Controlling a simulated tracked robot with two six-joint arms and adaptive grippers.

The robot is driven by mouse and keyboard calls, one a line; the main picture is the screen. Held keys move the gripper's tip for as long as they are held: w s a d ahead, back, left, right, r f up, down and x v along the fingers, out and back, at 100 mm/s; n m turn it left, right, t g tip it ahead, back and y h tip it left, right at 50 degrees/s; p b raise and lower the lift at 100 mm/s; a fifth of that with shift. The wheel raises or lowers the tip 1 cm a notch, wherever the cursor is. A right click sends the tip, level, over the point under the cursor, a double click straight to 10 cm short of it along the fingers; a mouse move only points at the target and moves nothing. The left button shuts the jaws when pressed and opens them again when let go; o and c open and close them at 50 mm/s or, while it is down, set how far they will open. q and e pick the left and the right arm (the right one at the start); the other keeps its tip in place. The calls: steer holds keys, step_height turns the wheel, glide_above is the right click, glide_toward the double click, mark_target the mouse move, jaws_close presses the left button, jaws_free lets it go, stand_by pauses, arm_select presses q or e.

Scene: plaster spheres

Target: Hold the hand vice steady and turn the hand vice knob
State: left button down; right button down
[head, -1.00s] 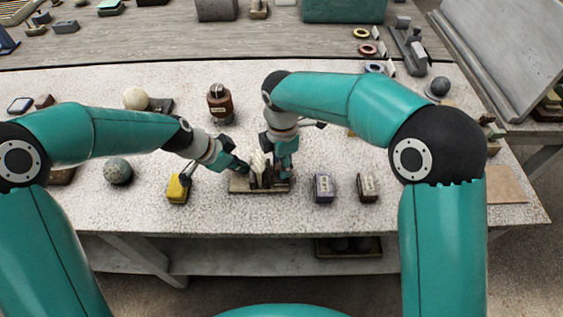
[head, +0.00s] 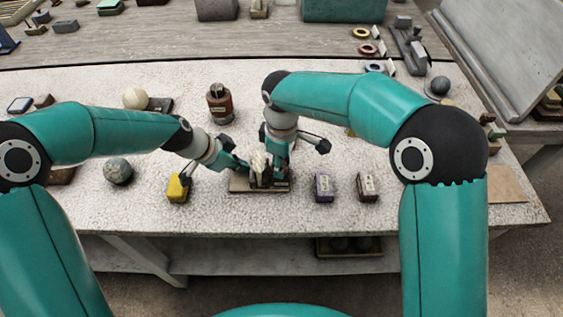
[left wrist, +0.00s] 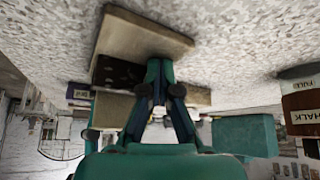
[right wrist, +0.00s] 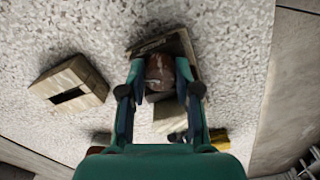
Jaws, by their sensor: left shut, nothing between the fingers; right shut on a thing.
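The hand vice (head: 258,163) stands on a flat board on the speckled table, mostly hidden by my grippers in the head view. My left gripper (head: 246,169) is shut and empty at the vice's left side. In the left wrist view its fingertips (left wrist: 158,66) meet in front of the vice's dark block (left wrist: 118,72) and pale board (left wrist: 140,32); I cannot tell whether they touch. My right gripper (head: 270,178) comes down from above. In the right wrist view it is shut on the reddish-brown knob (right wrist: 160,73), one finger on each side.
A yellow block (head: 178,189) stands left of the vice; a purple block (head: 323,188) and a brown block (head: 367,187) stand right of it. A brown jar (head: 220,104) is behind. A grey-green sphere (head: 118,171) and a cream sphere (head: 135,97) lie left. The table's front edge is close.

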steer(key=shift+m, duration=0.6)
steer(key=c, duration=1.1)
jaws_free()
steer(key=shift+r, duration=0.1)
step_height(320, 180, up, 12)
steer(key=shift+s, duration=0.1)
